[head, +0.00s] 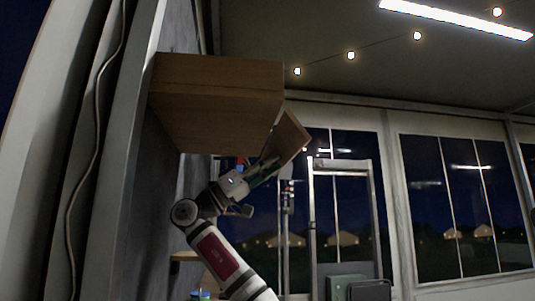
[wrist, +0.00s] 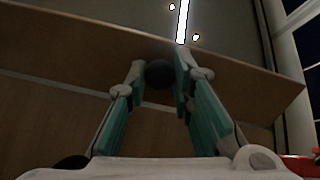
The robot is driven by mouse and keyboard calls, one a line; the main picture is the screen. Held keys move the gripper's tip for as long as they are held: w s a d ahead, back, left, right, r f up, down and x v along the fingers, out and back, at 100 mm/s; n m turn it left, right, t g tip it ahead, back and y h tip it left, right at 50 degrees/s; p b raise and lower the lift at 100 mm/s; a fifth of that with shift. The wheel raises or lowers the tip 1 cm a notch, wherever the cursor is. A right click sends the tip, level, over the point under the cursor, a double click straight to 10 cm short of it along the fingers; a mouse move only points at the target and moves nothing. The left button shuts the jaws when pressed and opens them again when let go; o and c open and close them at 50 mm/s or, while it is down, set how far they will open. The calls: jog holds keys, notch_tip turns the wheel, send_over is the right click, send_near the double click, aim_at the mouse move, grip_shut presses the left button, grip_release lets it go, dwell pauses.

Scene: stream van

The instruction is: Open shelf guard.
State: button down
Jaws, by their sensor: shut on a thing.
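The wooden shelf (head: 215,105) is a box-like unit fixed high on the wall at the left in the head view. Its guard (head: 291,134) is a wooden panel at the shelf's right end, tilted out at an angle from it. My gripper (head: 274,162) reaches up from below to the guard's lower part. In the wrist view the teal-padded fingers of my gripper (wrist: 162,80) are on both sides of a dark round knob (wrist: 159,73) against the wooden panel (wrist: 235,78). The fingers partly hide the knob's sides. The shelf's inside is hidden.
A grey wall and post (head: 125,130) stand close at the left of my arm. A metal frame (head: 343,166) and dark green cases (head: 358,288) are at the right, before the windows (head: 460,190). The space right of the guard looks free.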

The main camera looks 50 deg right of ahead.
jog(key=shift+w+t+y+p, duration=0.1)
jog(key=shift+t+y+p, duration=0.2)
jog(key=shift+y, duration=0.1)
jog(key=shift+a, duration=0.1)
jog(key=c, duration=1.4)
grip_release()
